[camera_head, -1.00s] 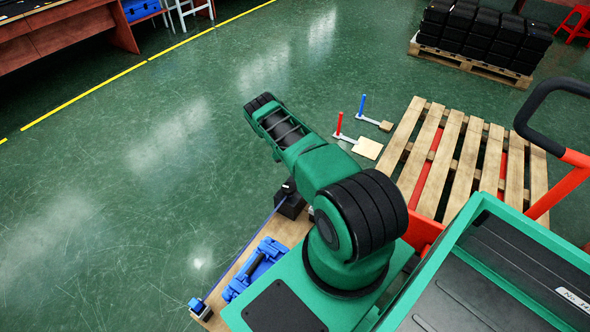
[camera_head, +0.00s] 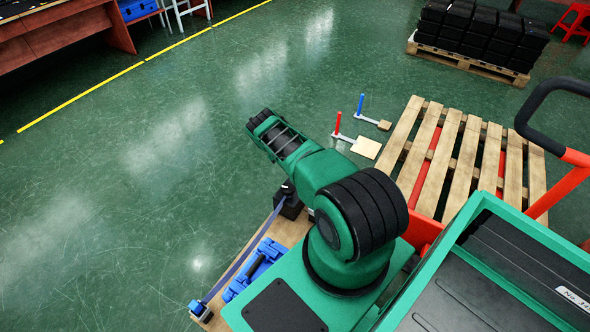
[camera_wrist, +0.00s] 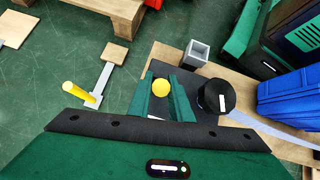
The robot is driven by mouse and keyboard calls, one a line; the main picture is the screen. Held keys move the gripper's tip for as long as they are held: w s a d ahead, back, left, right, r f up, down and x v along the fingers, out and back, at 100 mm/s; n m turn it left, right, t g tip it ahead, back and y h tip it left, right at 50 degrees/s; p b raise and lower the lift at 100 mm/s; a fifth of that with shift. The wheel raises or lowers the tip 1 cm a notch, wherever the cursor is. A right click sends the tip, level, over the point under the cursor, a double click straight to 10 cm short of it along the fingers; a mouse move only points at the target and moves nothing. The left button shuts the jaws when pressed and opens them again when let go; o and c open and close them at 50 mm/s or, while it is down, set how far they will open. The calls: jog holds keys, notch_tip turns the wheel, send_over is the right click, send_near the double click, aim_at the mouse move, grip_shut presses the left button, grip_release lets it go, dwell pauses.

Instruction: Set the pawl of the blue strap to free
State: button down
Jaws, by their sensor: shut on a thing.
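In the wrist view my gripper (camera_wrist: 160,82) has its two green fingers on either side of a round yellow knob (camera_wrist: 160,88) and is shut on it. The knob is beside a black drum (camera_wrist: 217,96) on a dark plate, and what is under it is hidden. The blue strap (camera_wrist: 265,126) runs from the drum to the right; in the head view the strap (camera_head: 241,250) stretches from a black block (camera_head: 291,205) to a blue fitting (camera_head: 200,309) on a wooden board. My arm hides the gripper in the head view.
A grey square socket (camera_wrist: 197,53) stands close to the fingers, and a blue case (camera_wrist: 290,95) lies right of the drum. A yellow upright handle (camera_wrist: 80,94) is at left. Red (camera_head: 337,124) and blue (camera_head: 361,106) handles stand near a wooden pallet (camera_head: 440,150). Open floor lies left.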

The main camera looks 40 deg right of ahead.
jog(key=shift+w+d+r, duration=0.2)
jog(key=shift+w+d, duration=0.1)
jog(key=shift+d, duration=0.1)
jog(key=c, duration=1.7)
grip_release()
jog(key=shift+o, duration=0.4)
jog(key=shift+s+a+f, duration=0.15)
jog(key=shift+a, duration=0.05)
jog(key=shift+r, duration=0.5)
jog(key=r, duration=0.3)
jog(key=shift+w+r, duration=0.15)
jog(key=shift+w, duration=0.05)
jog(key=a+r, duration=0.6)
jog(key=a, duration=0.5)
jog(key=shift+s+a+r, duration=0.3)
jog(key=shift+s, duration=0.1)
jog(key=shift+s, duration=0.1)
